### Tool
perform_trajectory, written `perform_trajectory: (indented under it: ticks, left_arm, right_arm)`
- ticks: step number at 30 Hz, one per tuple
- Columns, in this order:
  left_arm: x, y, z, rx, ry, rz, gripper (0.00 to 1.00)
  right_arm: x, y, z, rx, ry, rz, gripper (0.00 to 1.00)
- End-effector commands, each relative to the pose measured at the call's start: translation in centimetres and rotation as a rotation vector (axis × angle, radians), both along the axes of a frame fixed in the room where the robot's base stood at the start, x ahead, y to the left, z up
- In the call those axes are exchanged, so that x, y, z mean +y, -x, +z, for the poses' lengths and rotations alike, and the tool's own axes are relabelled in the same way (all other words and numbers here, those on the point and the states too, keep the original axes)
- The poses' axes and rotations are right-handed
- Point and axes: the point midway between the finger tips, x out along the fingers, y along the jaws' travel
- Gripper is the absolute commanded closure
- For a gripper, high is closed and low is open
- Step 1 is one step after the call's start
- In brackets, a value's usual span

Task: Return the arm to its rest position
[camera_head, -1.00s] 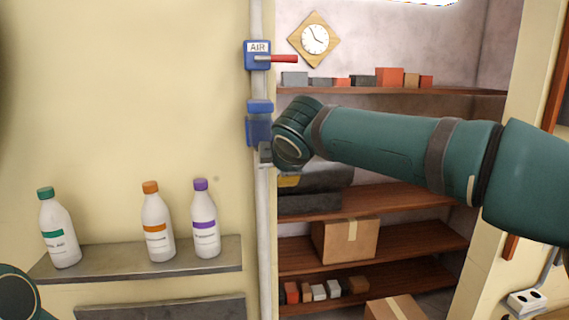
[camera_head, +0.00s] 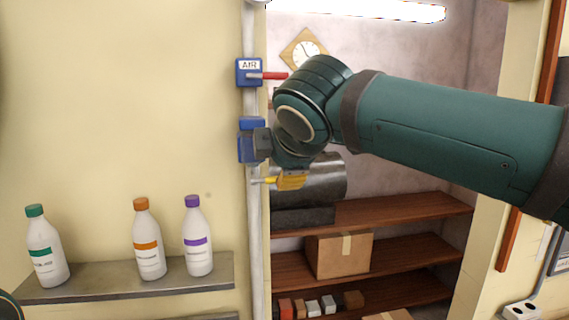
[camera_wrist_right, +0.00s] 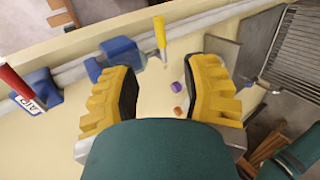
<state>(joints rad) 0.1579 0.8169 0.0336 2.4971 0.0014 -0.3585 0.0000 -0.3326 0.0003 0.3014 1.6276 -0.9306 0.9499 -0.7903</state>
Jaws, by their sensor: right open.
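My right arm comes in from the right in the head view, with its teal wrist in front of the wall pipe. My right gripper (camera_wrist_right: 165,75) is open in the wrist view, its two yellow ridged fingers apart with nothing held between them. In the head view only a yellow finger (camera_head: 292,180) shows below the wrist; the rest is hidden. A yellow lever (camera_wrist_right: 161,32) stands beyond the fingertips, apart from them, and shows beside the pipe in the head view (camera_head: 268,180). My left gripper is out of view.
A blue AIR valve (camera_head: 249,71) with a red lever and a blue fitting (camera_head: 248,147) are on the pipe. A grey ledge (camera_head: 100,283) at left holds bottles with green, orange and purple caps. Wooden shelves (camera_head: 400,208) with boxes stand behind the arm.

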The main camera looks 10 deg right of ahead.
Motion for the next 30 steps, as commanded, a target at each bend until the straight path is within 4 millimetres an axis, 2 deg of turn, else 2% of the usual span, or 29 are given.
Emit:
perform_trajectory:
  ticks: [5,7,8,11,14,15,20,21,26,30]
  left_arm:
    - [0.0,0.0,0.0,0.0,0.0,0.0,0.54]
    - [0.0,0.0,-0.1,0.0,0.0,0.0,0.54]
    - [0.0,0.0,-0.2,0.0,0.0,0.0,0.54]
    - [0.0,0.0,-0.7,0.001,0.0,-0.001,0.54]
    - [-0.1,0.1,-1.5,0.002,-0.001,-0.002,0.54]
    - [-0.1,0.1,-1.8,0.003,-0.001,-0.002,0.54]
    - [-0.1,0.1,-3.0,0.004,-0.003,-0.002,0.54]
    - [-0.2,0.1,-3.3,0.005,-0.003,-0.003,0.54]
    - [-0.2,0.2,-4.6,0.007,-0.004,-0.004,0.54]
    - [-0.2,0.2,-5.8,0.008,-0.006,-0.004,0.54]
  right_arm:
    - [0.0,-0.1,-0.1,0.001,-0.001,0.0,0.54]
    - [0.2,-0.3,-0.8,0.011,-0.009,0.002,0.54]
    - [0.4,-0.6,-1.4,0.019,-0.015,0.003,0.54]
    - [1.2,-1.7,-5.1,0.071,-0.055,0.009,0.54]
    - [2.4,-3.1,-10.6,0.15,-0.128,0.011,0.54]
    - [2.9,-3.6,-13.2,0.186,-0.163,0.007,0.54]
    - [4.4,-4.6,-23.2,0.336,-0.322,-0.034,0.54]
    - [4.7,-4.6,-25.8,0.374,-0.364,-0.053,0.54]
    - [5.4,-3.8,-35.9,0.526,-0.545,-0.159,0.54]
    - [5.5,-1.9,-44.6,0.652,-0.709,-0.302,0.54]
